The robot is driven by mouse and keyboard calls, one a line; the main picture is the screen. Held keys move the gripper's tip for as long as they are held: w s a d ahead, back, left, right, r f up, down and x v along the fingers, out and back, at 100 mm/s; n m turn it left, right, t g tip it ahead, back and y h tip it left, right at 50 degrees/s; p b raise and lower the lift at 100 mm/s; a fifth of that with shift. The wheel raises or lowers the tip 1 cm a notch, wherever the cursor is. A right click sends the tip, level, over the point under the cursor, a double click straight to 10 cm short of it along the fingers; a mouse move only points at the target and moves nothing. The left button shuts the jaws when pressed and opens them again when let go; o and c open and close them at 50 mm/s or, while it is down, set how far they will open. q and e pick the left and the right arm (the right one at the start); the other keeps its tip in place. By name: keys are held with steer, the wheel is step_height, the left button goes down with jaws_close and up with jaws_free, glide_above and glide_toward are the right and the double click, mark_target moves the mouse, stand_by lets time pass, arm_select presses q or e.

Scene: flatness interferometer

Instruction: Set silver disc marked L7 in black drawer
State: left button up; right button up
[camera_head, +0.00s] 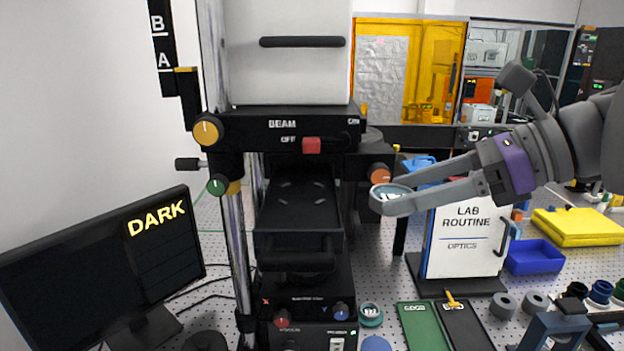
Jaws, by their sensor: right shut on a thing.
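The black drawer (297,243) of the interferometer is pulled out below the BEAM panel. Its floor shows several small light marks and no disc. My right gripper (392,197) comes in from the right and is shut on a round silver disc with a teal rim (391,188). It holds the disc in the air to the right of the drawer, apart from it. The mark on the held disc is too small to read. My left gripper is not in view.
Another teal-rimmed disc (370,313) stands on the perforated table below, near green (424,327) and black (466,325) plates. An orange knob (380,176) sits right of the drawer. A LAB ROUTINE sign (467,243) stands at right, a DARK monitor (105,265) at left.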

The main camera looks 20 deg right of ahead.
glide_toward(316, 198)
steer(key=r+x, duration=0.1)
steer(key=x, duration=0.4)
steer(key=w+a, duration=0.2)
steer(key=a, duration=0.1)
steer(key=shift+w+a, duration=0.2)
steer(key=shift+w, duration=0.15)
steer(key=shift+w+f, duration=0.15)
steer(key=shift+f, duration=0.2)
steer(key=shift+f, duration=0.1)
steer(key=o, duration=1)
steer(key=shift+f, duration=0.1)
steer(key=o, duration=0.4)
